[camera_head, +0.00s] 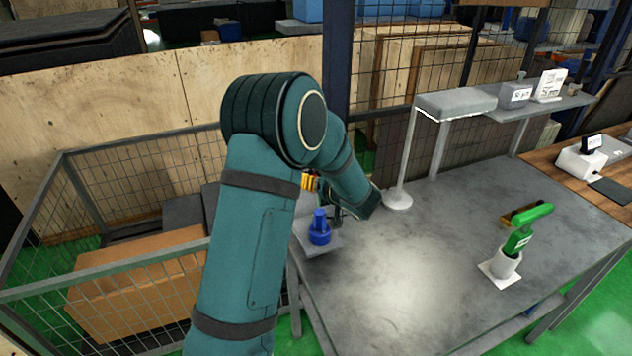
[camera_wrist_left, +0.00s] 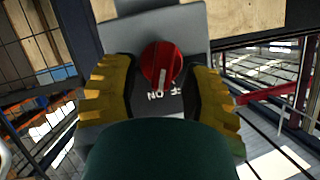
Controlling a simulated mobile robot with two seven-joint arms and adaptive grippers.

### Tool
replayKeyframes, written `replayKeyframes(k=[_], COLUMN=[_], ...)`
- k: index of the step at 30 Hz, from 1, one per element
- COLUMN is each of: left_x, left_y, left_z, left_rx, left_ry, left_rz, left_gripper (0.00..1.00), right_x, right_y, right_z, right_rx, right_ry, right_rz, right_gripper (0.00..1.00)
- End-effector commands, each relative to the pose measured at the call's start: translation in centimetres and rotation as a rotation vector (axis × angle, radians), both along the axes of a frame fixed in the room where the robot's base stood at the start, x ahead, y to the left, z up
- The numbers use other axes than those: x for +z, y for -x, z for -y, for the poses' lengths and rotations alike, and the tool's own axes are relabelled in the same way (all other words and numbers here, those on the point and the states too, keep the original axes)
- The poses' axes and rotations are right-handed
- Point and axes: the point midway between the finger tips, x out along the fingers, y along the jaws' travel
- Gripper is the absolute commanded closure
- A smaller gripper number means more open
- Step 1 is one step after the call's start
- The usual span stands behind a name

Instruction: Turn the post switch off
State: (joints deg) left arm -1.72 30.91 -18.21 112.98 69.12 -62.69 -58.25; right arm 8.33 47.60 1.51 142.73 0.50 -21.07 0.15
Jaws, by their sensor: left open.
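The post switch (camera_wrist_left: 162,66) is a round red knob with a pale pointer mark, on a grey box (camera_wrist_left: 178,22) in the left wrist view. The pointer mark faces down in that picture, towards partly hidden white lettering that reads ON and part of OFF. I cannot tell which word it points to. My left gripper (camera_wrist_left: 160,80) is open, with one yellow finger on each side of the knob. Contact is not clear. In the head view, my left gripper (camera_head: 311,182) is mostly behind my arm, near the dark blue post (camera_head: 337,60), and the switch is hidden there.
A grey table (camera_head: 400,285) holds a blue part (camera_head: 319,228) on a grey plate at its left end, and a green tool (camera_head: 528,228) in a white cup at the right. A wire cage (camera_head: 60,250) with a cardboard box (camera_head: 130,290) stands at the left. The table's middle is clear.

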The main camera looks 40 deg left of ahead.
Motion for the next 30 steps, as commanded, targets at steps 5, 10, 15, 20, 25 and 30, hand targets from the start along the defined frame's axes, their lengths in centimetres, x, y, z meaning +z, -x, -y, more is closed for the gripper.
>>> replayKeyframes(k=[5, 10, 15, 20, 25, 30], left_x=[-0.10, -0.09, -0.09, -0.16, -0.30, -0.43], left_y=[-0.11, -0.10, -0.10, -0.05, 0.03, 0.15], left_z=[-0.34, -0.31, -0.30, -0.32, -0.34, -0.38], left_rx=[0.000, 0.000, 0.000, 0.001, 0.002, 0.004], left_ry=[0.000, 0.000, 0.000, 0.000, 0.003, 0.015], left_rz=[0.000, 0.000, 0.000, -0.001, -0.003, 0.016], left_gripper=[0.54, 0.51, 1.00, 1.00, 1.00, 1.00], right_x=[-0.02, -0.02, -0.02, -0.02, -0.04, -0.09], right_y=[0.00, 0.01, 0.01, 0.01, 0.00, 0.01], right_z=[0.00, -0.01, -0.01, 0.00, -0.01, 0.00], right_rx=[0.000, 0.000, 0.000, 0.000, 0.000, 0.000], right_ry=[0.000, 0.000, 0.000, 0.000, 0.000, 0.000], right_rz=[0.000, 0.000, 0.000, 0.000, 0.000, 0.000], right_gripper=[0.53, 0.53, 0.53, 0.53, 0.53, 0.53])
